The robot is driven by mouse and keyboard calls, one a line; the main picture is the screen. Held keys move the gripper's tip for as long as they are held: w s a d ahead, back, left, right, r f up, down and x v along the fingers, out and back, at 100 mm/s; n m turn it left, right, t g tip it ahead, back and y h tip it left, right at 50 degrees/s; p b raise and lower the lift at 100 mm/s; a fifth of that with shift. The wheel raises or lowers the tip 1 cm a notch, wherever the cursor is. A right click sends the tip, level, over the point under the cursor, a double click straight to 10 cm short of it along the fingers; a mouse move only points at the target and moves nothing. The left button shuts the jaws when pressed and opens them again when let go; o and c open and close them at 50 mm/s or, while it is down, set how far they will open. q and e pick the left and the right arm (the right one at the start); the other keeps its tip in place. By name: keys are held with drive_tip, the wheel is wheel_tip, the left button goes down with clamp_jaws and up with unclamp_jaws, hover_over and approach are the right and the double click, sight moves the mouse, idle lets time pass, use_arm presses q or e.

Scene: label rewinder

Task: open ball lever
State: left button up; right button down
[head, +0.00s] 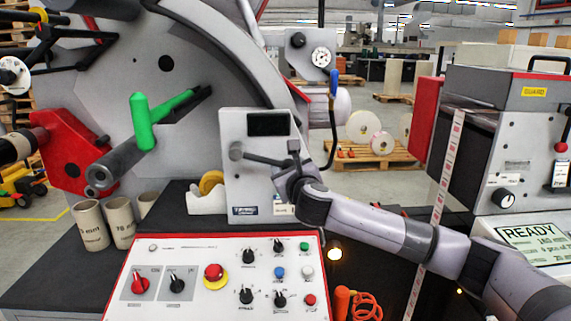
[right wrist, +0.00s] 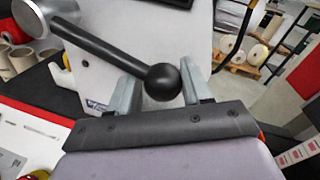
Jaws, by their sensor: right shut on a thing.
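The ball lever is a dark rod (head: 262,159) on a round grey hub (head: 237,151) at the front of a light grey box. It points right and slightly down. In the right wrist view the rod (right wrist: 100,44) runs from the hub at upper left to a black ball (right wrist: 163,83). My right gripper (head: 286,166) is at the lever's ball end, in front of the box. In the right wrist view its two grey fingers (right wrist: 160,88) stand either side of the ball, shut on it. In the head view the gripper hides the ball. My left gripper is not in view.
Below is a white control panel (head: 170,252) with knobs and buttons. A green handle (head: 144,122) and a roller stick out at left. Several cardboard cores (head: 90,226) stand on the dark table. A READY screen (head: 535,240) and label strip (head: 449,165) are at right.

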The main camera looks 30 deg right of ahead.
drive_tip(key=r, duration=0.1)
drive_tip(key=r+n, duration=0.1)
drive_tip(key=r, duration=0.1)
drive_tip(key=r+n+p, duration=0.1)
drive_tip(key=shift+s+d+r, duration=0.1)
drive_tip(key=shift+d+r, duration=0.05)
drive_tip(key=shift+d, duration=0.15)
drive_tip(key=r+n+g, duration=0.1)
drive_tip(key=r+n, duration=0.2)
drive_tip(key=shift+a+r+h, duration=0.2)
drive_tip(key=shift+h, duration=0.1)
drive_tip(key=shift+w+a+r+n, duration=0.15)
drive_tip(key=shift+a+r+n, duration=0.05)
drive_tip(key=shift+r+n, duration=0.35)
drive_tip(key=shift+w+a+r+n, duration=0.1)
drive_tip(key=shift+a+r+n, duration=0.05)
drive_tip(key=shift+r+n, duration=0.35)
drive_tip(key=shift+w+a+r+n+g, duration=0.1)
drive_tip(key=shift+a+r+n+g, duration=0.15)
drive_tip(key=shift+r+n+g, duration=0.15)
drive_tip(key=c, duration=0.6)
unclamp_jaws()
drive_tip(key=shift+o, duration=0.4)
drive_tip(key=shift+w+a+f, duration=0.1)
drive_tip(key=shift+f, duration=0.05)
drive_tip(key=shift+f, duration=0.1)
